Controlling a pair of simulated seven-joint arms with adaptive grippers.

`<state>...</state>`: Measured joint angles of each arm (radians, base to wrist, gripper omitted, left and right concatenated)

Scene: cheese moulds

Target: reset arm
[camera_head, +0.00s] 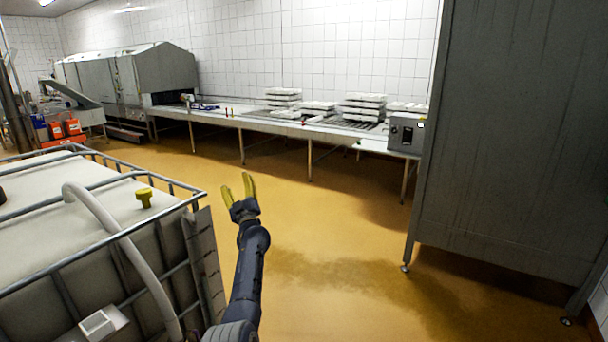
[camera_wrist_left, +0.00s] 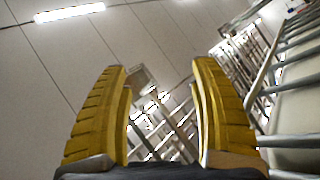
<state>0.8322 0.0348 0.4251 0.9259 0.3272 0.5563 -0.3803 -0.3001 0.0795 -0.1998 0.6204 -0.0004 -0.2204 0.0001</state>
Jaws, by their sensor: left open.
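My left gripper (camera_head: 238,190) is raised over the yellow floor in the head view, with its yellow fingers pointing up. In the left wrist view the two yellow fingers (camera_wrist_left: 160,95) stand apart with nothing between them. The gripper is open and empty, just right of the caged white tank. My right gripper is in neither view.
A white tank (camera_head: 50,200) in a metal cage stands close on the left. A tall grey cabinet (camera_head: 510,130) stands on the right. A conveyor table (camera_head: 270,125) with stacked white moulds (camera_head: 362,108) runs along the back wall. The floor (camera_head: 330,230) between is clear.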

